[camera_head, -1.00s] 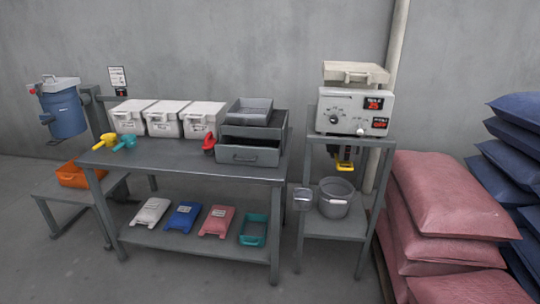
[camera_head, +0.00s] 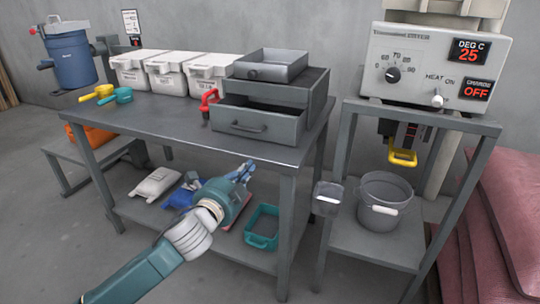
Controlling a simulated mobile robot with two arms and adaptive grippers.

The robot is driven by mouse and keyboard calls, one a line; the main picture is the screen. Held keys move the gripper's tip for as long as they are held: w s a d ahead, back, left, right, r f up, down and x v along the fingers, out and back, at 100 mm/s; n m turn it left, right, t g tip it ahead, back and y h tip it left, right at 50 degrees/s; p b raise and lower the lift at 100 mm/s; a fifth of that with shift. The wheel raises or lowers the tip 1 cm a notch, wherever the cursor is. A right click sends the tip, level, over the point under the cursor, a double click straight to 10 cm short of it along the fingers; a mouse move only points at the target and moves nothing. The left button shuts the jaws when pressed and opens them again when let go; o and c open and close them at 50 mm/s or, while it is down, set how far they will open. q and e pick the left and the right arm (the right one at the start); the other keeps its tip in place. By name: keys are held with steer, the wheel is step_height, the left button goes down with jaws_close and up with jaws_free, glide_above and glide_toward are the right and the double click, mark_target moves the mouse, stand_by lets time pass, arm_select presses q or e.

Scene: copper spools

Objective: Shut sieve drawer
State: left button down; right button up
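The sieve unit (camera_head: 305,92) is a grey box at the right end of the workbench. Its lower drawer (camera_head: 258,124) is pulled out toward me, with a dark handle on its front. A smaller grey tray (camera_head: 270,66) sits on top. My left gripper (camera_head: 246,168) is in front of the bench and below the drawer, apart from it. Its fingers are small and seen at an angle, so I cannot tell how far apart they are. My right gripper is not in view.
A red-handled tool (camera_head: 209,100) stands just left of the drawer. White bins (camera_head: 206,73) line the bench's back. A stand at right holds the heater unit (camera_head: 430,65) and a grey pot (camera_head: 383,202). The bench's front middle (camera_head: 170,115) is clear.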

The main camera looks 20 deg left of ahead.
arm_select(q)
step_height(320, 180, up, 3)
steer(key=s+d+m, duration=0.1)
steer(key=b, duration=0.2)
glide_toward(273, 133)
steer(key=shift+t+h, duration=0.3)
steer(key=shift+t, duration=0.1)
steer(key=w, duration=0.5)
steer(key=shift+w+a+f, duration=0.15)
steer(key=shift+w+f, duration=0.2)
steer(key=shift+w, duration=0.7)
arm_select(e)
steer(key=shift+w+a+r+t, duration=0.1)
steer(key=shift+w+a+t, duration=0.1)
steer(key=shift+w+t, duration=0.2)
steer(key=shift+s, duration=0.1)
